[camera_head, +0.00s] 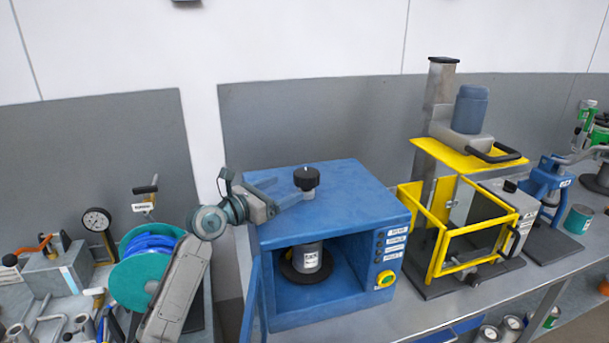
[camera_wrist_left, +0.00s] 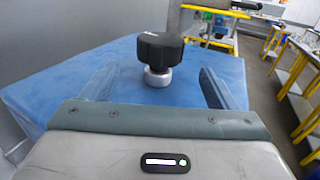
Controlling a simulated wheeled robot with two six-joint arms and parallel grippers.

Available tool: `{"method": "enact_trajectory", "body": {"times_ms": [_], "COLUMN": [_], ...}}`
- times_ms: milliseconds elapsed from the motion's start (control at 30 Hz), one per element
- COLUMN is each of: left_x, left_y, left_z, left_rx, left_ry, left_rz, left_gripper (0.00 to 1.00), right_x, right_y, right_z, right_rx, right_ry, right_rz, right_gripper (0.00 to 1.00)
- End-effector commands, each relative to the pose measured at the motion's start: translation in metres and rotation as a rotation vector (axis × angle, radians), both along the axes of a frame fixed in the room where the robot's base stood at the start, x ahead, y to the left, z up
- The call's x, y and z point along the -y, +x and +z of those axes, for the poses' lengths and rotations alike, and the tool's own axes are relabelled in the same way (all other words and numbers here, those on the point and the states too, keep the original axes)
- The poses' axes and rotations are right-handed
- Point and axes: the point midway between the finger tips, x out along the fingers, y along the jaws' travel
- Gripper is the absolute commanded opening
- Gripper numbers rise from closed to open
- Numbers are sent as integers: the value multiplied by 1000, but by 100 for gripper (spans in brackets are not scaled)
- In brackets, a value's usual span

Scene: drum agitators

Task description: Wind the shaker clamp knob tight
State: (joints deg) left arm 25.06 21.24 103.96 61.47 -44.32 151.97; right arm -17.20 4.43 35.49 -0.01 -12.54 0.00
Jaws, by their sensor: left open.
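The shaker is a blue box (camera_head: 352,196) with an open front on the bench. Its clamp knob (camera_head: 306,178) is black and ridged, on a short light metal collar, and stands upright on the box's top. A grey can (camera_head: 307,257) stands inside on a dark round plate. My left gripper (camera_head: 288,189) is over the top, left of the knob and pointing at it. In the left wrist view its jaws are open and empty, and the knob (camera_wrist_left: 161,46) shows centred ahead between the fingertips. My right gripper is not in view.
A yellow-framed machine (camera_head: 470,232) with a grey column stands close to the right of the box. A teal hose reel (camera_head: 145,275) is at the left. The blue door (camera_head: 256,300) hangs open at the box's left front. The box's top is otherwise clear.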

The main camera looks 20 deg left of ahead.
Motion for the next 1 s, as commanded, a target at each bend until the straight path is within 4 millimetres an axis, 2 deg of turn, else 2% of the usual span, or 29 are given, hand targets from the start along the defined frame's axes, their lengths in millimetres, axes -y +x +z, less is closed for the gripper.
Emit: {"method": "enact_trajectory", "body": {"times_ms": [67,200,400,600,867,1000], "left_x": [9,24,39,45,45,45], "left_y": [14,38,64,74,75,75], "left_z": [6,6,4,1,1,1], "left_rx": [0,-1,1,2,2,3], "left_ry": [-6,-5,-1,1,2,3], "left_rz": [-2,-1,0,1,1,1], "left_gripper": [81,81,81,81,81,54], "right_x": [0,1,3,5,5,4], "right_y": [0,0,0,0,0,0], "right_z": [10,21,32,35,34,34], "right_rx": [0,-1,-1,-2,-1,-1], "right_ry": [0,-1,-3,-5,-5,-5], "right_rz": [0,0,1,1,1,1], "right_gripper": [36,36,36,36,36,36]}}
